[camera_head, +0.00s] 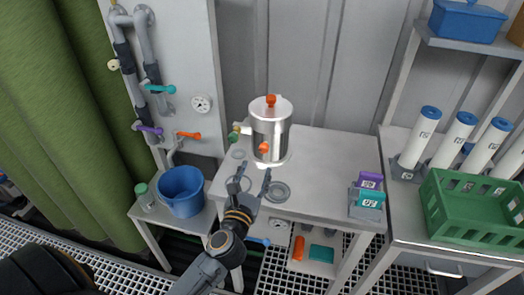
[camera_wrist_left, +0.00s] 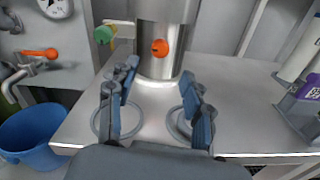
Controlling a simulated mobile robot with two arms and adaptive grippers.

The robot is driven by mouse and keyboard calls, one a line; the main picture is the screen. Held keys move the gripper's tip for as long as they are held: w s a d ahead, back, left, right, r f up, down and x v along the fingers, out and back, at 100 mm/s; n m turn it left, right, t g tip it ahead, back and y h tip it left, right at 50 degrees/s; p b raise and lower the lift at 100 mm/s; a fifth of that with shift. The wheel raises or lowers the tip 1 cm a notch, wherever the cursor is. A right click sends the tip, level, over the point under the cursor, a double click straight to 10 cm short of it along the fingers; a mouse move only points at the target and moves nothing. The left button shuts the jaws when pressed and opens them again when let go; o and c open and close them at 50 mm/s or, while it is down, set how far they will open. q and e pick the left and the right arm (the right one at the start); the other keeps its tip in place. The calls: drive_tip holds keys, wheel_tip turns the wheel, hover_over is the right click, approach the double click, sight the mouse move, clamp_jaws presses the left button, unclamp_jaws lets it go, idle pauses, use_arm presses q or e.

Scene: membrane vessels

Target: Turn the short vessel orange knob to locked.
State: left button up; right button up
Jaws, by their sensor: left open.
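The short vessel (camera_head: 270,131) is a silver cylinder standing upright on the grey table, with an orange knob (camera_head: 271,100) on its lid. A second orange knob (camera_head: 263,148) sits low on its front, and it also shows in the left wrist view (camera_wrist_left: 160,48). My left gripper (camera_head: 249,181) is open and empty in front of the vessel, apart from it. In the left wrist view its two fingers (camera_wrist_left: 158,95) stand on either side below the front knob. My right gripper is not in view.
A green-capped side port (camera_wrist_left: 104,35) juts from the vessel's left. Flat rings (camera_head: 278,192) lie on the table (camera_head: 335,160). Purple and teal boxes (camera_head: 368,190) stand at its right end. A blue bucket (camera_head: 181,190) is at left, a green crate (camera_head: 470,207) at right.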

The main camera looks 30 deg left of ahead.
sight(263, 151)
use_arm(q)
drive_tip(key=x, duration=0.8)
drive_tip(key=shift+w+p, duration=0.2)
drive_tip(key=shift+p, duration=0.1)
clamp_jaws()
